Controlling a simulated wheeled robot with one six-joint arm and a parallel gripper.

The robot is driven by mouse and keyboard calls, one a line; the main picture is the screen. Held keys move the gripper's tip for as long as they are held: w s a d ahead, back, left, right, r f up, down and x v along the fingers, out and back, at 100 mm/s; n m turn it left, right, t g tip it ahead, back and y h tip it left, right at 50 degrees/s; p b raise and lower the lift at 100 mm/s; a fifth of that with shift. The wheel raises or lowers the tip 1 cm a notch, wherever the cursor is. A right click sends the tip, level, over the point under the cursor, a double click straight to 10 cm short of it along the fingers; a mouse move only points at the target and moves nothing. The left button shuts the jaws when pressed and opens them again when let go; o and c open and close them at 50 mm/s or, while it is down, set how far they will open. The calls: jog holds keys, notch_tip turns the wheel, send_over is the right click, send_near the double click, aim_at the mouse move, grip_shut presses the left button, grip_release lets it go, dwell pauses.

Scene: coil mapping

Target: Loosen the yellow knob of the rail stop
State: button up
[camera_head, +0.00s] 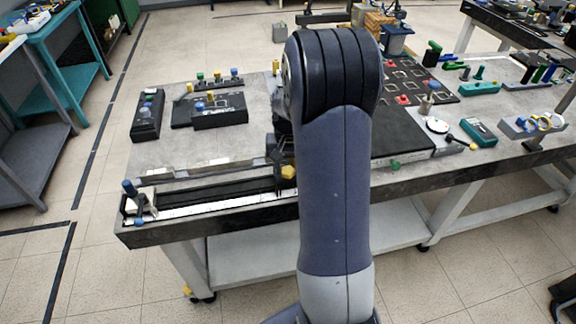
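A yellow knob (288,172) shows low beside the left edge of my arm, near the right visible part of a long rail (220,197) along the table's front edge. The stop it belongs to is mostly hidden behind my arm and gripper. My gripper (278,184) is the dark part just left of my arm, pointing down, with its tip right beside the yellow knob. I cannot tell whether it touches the knob. Its finger gap is too small and dark to judge.
The grey table (150,163) carries a blue-knobbed piece (138,198) at the rail's left end and a black block (148,115). Several tools and knobbed fixtures stand at the right, including a teal box (479,132). My arm hides the table's middle. Bare table lies left of centre.

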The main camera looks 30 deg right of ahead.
aim_at(288, 170)
jog(key=c, duration=0.6)
jog(key=shift+n, duration=2.4)
jog(key=o, duration=1)
notch_tip(288, 170, up, 11)
jog(key=shift+f, duration=0.2)
